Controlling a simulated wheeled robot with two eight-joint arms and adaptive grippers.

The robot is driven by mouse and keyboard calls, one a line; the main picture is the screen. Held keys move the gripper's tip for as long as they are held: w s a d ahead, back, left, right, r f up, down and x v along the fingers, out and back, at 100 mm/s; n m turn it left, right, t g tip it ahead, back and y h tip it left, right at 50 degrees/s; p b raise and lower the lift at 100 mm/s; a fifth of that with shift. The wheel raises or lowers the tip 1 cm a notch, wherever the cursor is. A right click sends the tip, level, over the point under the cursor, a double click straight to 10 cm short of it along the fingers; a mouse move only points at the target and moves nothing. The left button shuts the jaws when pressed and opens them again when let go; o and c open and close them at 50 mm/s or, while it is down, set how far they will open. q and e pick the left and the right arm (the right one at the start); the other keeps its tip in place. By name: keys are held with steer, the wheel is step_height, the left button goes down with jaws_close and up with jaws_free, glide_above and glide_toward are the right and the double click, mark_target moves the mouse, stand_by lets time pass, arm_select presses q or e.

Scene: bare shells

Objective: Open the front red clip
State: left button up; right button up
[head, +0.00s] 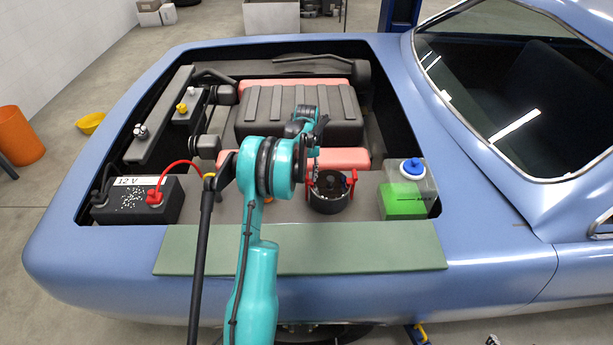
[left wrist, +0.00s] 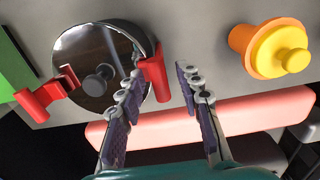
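A round dark canister (head: 329,200) stands in the engine bay, with a red clip on its left side (head: 310,171) and another on its right (head: 352,181). My left gripper (head: 314,152) is above its left side, partly hidden by my teal arm. In the left wrist view the gripper (left wrist: 162,72) is open. One red clip (left wrist: 155,76) shows between its fingers, nearer the left finger; I cannot tell whether they touch. The other red clip (left wrist: 45,95) sticks outward on the canister's far side. The canister lid (left wrist: 92,60) is shiny with a dark knob. My right gripper is not in view.
A bottle with green liquid (head: 402,200) and a blue cap stands right of the canister. A battery (head: 137,205) with a red cable is at the left. The engine block (head: 300,113) lies behind. A yellow-orange cap (left wrist: 275,48) is near the gripper. A green mat (head: 350,258) covers the front edge.

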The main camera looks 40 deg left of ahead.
arm_select(q)
jaws_close()
steer(key=shift+s+a+f+t+h+b, duration=0.3)
steer(key=shift+s+a+t+h, duration=0.15)
steer(key=shift+s+a+h, duration=0.25)
steer(key=shift+s+a+f+t+h+b, duration=0.2)
steer(key=shift+s+a+t+h+b, duration=0.25)
steer(key=shift+a, duration=0.3)
steer(key=shift+s+a+f+t+h+b, duration=0.25)
steer(key=shift+s+a+t+h, duration=0.3)
steer(key=shift+s+a, duration=0.2)
steer(key=shift+a, duration=0.1)
